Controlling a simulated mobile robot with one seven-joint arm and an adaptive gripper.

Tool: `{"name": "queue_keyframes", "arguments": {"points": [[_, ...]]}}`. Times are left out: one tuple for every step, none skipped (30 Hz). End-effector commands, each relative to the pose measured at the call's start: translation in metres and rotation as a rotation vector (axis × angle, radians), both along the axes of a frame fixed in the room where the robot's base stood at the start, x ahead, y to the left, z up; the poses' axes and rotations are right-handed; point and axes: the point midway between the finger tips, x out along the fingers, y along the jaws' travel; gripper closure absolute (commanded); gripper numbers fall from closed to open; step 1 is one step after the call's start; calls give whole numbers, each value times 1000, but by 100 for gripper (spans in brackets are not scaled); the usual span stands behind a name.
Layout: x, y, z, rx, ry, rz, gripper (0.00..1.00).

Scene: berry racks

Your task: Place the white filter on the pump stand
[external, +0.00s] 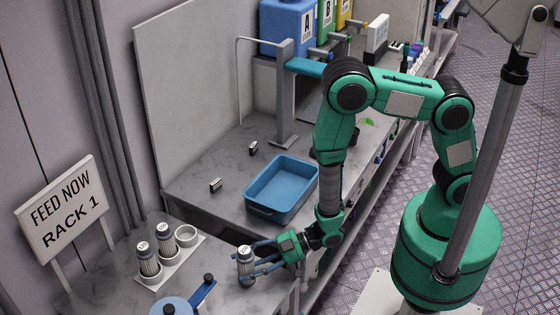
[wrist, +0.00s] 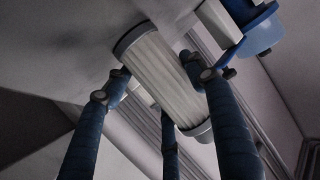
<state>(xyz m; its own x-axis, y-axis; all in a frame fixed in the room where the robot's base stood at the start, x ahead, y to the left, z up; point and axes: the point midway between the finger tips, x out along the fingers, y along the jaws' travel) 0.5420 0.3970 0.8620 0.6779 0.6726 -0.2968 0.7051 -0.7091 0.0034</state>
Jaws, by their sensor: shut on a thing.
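My gripper (external: 262,261) has blue fingers shut around a ribbed white filter (external: 245,266) with a grey cap, upright at the right edge of the front counter. I cannot tell whether its base touches the counter. In the wrist view the filter (wrist: 165,75) lies between the blue fingers (wrist: 160,100) and looks tilted. A blue round device (external: 172,307) with a blue lever (external: 202,292) and black knob stands at the bottom, cut off by the frame. It may be the pump stand, but I cannot tell.
A white rack (external: 172,274) holds two similar filters (external: 148,262) (external: 166,242) and has an empty round holder (external: 186,236). A blue tray (external: 283,190) sits behind my gripper. A sign (external: 62,208) reads "FEED NOW RACK 1".

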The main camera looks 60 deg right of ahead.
Motion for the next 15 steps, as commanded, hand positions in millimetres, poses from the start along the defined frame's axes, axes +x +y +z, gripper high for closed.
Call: {"name": "queue_keyframes", "arguments": {"points": [[0,0,0,0,0,0,76],[0,0,0,0,0,0,76],[0,0,0,0,0,0,76],[0,0,-1,0,0,0,76],[0,0,-2,0,0,0,76],[0,0,-3,0,0,0,76],[0,0,-3,0,0,0,76],[0,0,-4,0,0,0,43],[0,0,-3,0,0,0,35],[0,0,-3,0,0,0,29],[0,0,-3,0,0,0,26],[0,0,-3,0,0,0,26],[0,0,-3,0,0,0,26],[0,0,-3,0,0,0,26],[0,0,-3,0,0,0,26]]}}
